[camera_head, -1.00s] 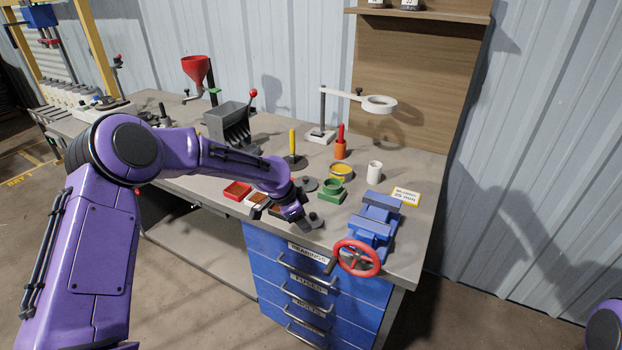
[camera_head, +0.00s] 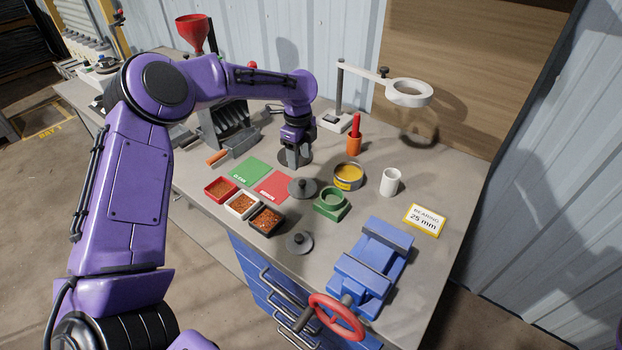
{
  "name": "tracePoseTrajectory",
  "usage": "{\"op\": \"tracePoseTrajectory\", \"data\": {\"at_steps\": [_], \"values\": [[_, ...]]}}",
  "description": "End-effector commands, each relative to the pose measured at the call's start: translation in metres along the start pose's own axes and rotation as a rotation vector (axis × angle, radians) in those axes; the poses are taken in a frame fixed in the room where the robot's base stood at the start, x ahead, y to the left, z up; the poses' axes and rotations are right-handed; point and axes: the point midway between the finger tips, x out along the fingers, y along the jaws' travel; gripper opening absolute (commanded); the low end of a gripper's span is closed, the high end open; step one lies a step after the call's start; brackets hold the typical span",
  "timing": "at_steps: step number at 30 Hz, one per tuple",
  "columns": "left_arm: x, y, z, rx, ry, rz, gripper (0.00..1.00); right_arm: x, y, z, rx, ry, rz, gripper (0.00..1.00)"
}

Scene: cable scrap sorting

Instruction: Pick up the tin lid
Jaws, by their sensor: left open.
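Two grey discs with dark knobs look like lids. One (camera_head: 302,188) lies beside the open yellow tin (camera_head: 348,178), and a smaller one (camera_head: 299,243) lies nearer the table's front edge. I cannot tell for certain which is the tin lid. My left gripper (camera_head: 296,162) points down, open, above or at a dark round base (camera_head: 283,157) behind the larger lid. It is apart from both lids. The yellow rod on that base is hidden behind my gripper and wrist. My right gripper is not in view.
Red, white and black trays (camera_head: 267,221) of small bits stand at the front left. A green holder (camera_head: 331,204), a white cup (camera_head: 391,182), an orange holder (camera_head: 353,146), a magnifier lamp (camera_head: 409,92) and a blue vise (camera_head: 370,265) stand around the lids.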

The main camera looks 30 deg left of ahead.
Motion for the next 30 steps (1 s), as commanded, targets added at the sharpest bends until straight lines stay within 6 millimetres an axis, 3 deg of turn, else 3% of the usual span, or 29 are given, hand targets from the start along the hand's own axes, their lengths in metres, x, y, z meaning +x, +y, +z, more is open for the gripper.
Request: {"op": "tracePoseTrajectory", "data": {"at_steps": [15,24,25,30], "values": [[0.083,-0.010,-0.006,-0.001,0.001,0.008,0.54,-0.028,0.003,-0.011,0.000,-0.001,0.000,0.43],[0.096,-0.011,-0.005,-0.002,0.001,0.003,0.54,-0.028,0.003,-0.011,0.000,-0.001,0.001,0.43],[0.096,-0.011,-0.005,-0.002,0.001,0.003,0.51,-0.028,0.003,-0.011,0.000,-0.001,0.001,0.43],[0.096,-0.010,-0.005,-0.002,0.001,0.003,0.00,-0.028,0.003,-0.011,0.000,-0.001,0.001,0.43]]}}
